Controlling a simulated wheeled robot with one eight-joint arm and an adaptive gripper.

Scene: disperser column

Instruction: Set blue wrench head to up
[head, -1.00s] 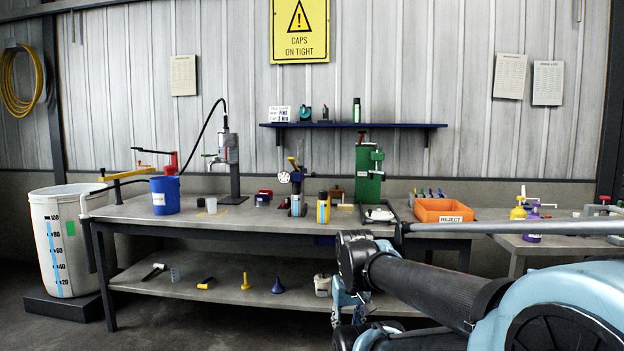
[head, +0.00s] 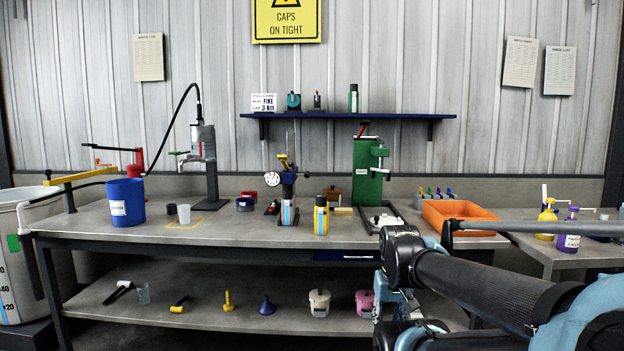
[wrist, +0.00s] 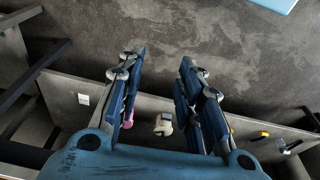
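I cannot make out a blue wrench head for certain. A small blue stand (head: 288,190) with a white dial and a yellow part on top stands mid-bench in the head view.
The bench (head: 240,232) carries a blue bucket (head: 127,203), a green press (head: 367,172), a yellow bottle (head: 321,215) and an orange bin (head: 462,212). A lower shelf (head: 200,290) holds several small items. A white drum (head: 18,270) stands left. Floor in front is clear.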

